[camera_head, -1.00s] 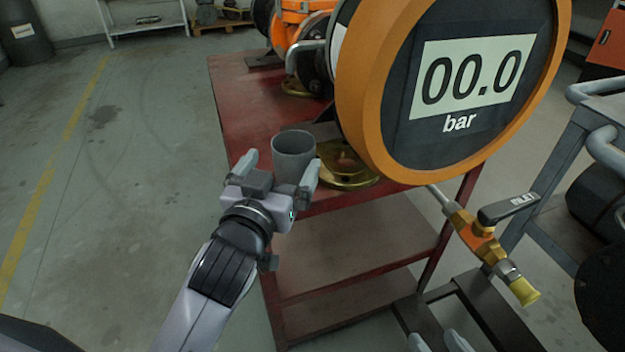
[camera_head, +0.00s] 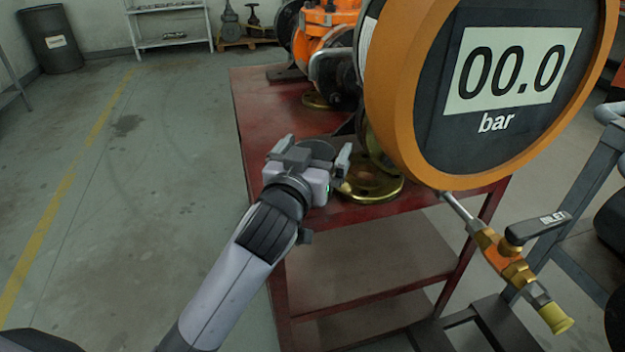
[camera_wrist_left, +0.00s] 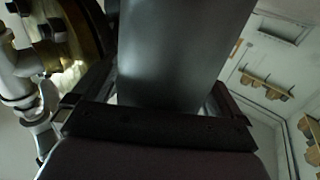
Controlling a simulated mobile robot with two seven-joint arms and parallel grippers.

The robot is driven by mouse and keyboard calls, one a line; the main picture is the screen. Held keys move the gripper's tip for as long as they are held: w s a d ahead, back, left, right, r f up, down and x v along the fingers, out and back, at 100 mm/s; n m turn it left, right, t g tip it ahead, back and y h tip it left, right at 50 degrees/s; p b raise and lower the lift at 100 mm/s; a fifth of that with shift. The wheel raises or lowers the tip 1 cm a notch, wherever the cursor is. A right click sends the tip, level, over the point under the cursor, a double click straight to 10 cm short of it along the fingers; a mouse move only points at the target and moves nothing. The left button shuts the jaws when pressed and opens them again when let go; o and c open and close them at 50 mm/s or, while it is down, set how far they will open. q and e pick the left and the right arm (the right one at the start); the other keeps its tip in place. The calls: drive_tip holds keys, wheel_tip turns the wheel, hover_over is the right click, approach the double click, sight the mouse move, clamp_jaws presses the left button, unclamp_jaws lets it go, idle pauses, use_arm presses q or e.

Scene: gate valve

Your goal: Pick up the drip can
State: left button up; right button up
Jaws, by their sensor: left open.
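The drip can (camera_head: 318,151) is a dark grey cylinder near the left front part of the red table (camera_head: 262,112). In the head view only part of it shows, behind my left gripper (camera_head: 316,147). In the left wrist view the can (camera_wrist_left: 182,50) fills the middle, between the two fingers of the gripper (camera_wrist_left: 160,105). The left gripper is open, with one finger on each side of the can. The can's base is hidden, and I cannot tell whether a finger touches it. My right gripper is not in view.
A large orange-rimmed gauge (camera_head: 400,95) reading 00.0 bar overhangs the table on the right. A brass flange (camera_head: 372,188) lies close right of the gripper. An orange valve with a black lever (camera_head: 535,228) sticks out at lower right. The floor left of the table is clear.

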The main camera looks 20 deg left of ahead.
use_arm(q)
drive_tip(key=c, duration=1)
